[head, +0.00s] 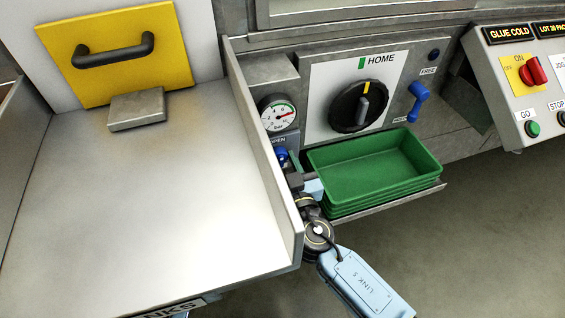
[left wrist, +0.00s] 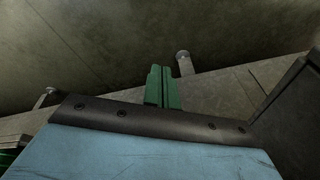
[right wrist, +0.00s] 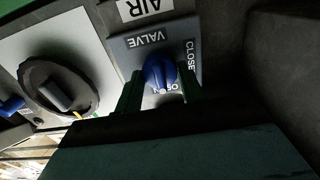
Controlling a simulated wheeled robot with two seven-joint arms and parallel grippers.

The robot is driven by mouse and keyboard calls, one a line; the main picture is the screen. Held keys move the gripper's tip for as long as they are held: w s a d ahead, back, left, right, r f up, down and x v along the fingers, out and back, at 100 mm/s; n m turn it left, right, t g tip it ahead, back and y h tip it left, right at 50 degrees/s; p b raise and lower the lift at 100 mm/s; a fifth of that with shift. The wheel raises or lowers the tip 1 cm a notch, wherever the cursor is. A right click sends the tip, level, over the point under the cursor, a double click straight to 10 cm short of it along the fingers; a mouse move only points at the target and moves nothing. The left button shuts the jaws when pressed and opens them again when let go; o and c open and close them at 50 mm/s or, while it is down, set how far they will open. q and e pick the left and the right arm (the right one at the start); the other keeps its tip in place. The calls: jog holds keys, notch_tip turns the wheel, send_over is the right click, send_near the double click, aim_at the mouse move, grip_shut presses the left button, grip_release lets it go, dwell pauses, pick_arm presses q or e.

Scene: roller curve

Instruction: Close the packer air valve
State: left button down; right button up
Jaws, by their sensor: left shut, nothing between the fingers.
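The packer air valve is a blue knob (right wrist: 159,72) on a grey plate lettered AIR VALVE, with CLOSE at the right and OPEN below in the right wrist view. The two green fingers of my right gripper (right wrist: 160,88) stand on either side of the knob. I cannot tell whether they press on it. In the head view the knob (head: 282,157) shows under the pressure gauge, with my right gripper (head: 294,179) in front of it and partly hiding the plate. My left gripper (left wrist: 163,87) is shut and empty in the left wrist view, and is outside the head view.
Stacked green trays (head: 375,165) sit on a shelf just right of my right gripper. A steel chute wall (head: 262,150) stands close on its left. The gauge (head: 278,114), black HOME dial (head: 358,106) and blue FREE lever (head: 418,100) are nearby. A control box (head: 510,90) stands right.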

jog(key=shift+c, duration=1.2)
